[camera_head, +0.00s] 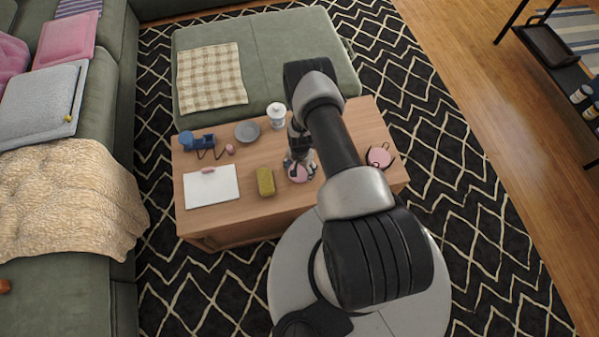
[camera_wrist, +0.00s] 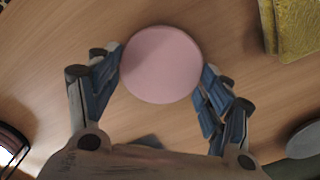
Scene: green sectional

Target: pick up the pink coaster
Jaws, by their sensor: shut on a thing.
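The pink coaster (camera_wrist: 160,65) is a flat round disc between the fingers of my gripper (camera_wrist: 161,72) in the wrist view. The blue-padded fingers touch its left and right edges, so my gripper is shut on it. In the head view the coaster (camera_head: 298,175) shows partly below my gripper (camera_head: 299,163), over the front middle of the wooden table (camera_head: 225,218). I cannot tell whether the coaster rests on the tabletop or is slightly above it.
A yellow-green block (camera_head: 265,182) lies just left of my gripper. A white pad (camera_head: 211,187), grey plate (camera_head: 247,132), white jar (camera_head: 276,114) and blue object (camera_head: 196,141) are also on the table. Another pink round thing (camera_head: 379,156) with dark frames sits at right.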

